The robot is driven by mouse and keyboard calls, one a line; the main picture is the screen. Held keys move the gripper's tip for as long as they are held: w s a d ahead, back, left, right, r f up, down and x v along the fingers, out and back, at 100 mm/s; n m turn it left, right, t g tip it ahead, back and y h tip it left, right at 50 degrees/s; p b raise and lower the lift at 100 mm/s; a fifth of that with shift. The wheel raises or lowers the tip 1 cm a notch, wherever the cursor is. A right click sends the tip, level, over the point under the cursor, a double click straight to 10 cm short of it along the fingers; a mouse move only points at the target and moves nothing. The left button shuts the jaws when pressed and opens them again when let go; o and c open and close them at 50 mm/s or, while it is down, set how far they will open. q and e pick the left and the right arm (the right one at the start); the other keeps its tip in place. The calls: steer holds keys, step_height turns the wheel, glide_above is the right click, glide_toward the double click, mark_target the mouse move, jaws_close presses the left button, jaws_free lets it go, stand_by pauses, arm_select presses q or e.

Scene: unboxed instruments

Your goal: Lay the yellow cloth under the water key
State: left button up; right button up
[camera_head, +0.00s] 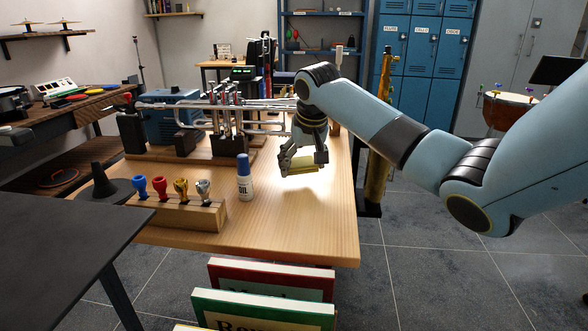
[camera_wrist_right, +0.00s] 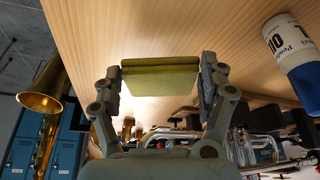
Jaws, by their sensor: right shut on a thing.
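The yellow cloth (camera_head: 302,166) is a small folded pad, held level a little above the bench top. My right gripper (camera_head: 303,163) is shut on it. In the right wrist view the cloth (camera_wrist_right: 160,79) spans between the two fingers of my right gripper (camera_wrist_right: 161,82). A silvery valved brass instrument (camera_head: 225,112) rests on dark supports to the left of and behind the gripper. Its water key is too small to tell apart, and my wrist hides part of the instrument. My left gripper is not in view.
A white and blue oil bottle (camera_head: 244,178) stands left of the cloth. A wooden block (camera_head: 176,212) holds several coloured mouthpieces, with a black cone-shaped mute (camera_head: 108,187) beside it. The wooden bench (camera_head: 310,222) is clear in front of the cloth. A brass horn (camera_head: 378,150) stands beyond its right edge.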

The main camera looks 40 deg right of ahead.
mark_target(294, 163)
steer(key=w+d, duration=0.1)
steer(key=w, duration=0.1)
steer(key=w+d+b, duration=0.1)
steer(key=w, duration=0.1)
steer(key=w+d+b, duration=0.1)
steer(key=w, duration=0.1)
steer(key=shift+w+d+f, duration=0.1)
steer(key=shift+w+d, duration=0.15)
step_height(294, 163, down, 3)
steer(key=shift+f+b, duration=0.2)
steer(key=shift+b, duration=0.25)
steer(key=o, duration=1)
steer(key=p+v, duration=0.3)
steer(key=v, duration=0.8)
steer(key=shift+p, duration=0.4)
steer(key=shift+s+a+r, duration=0.1)
steer(key=shift+s+r, duration=0.15)
steer(key=shift+r, duration=0.3)
steer(key=shift+f, duration=0.1)
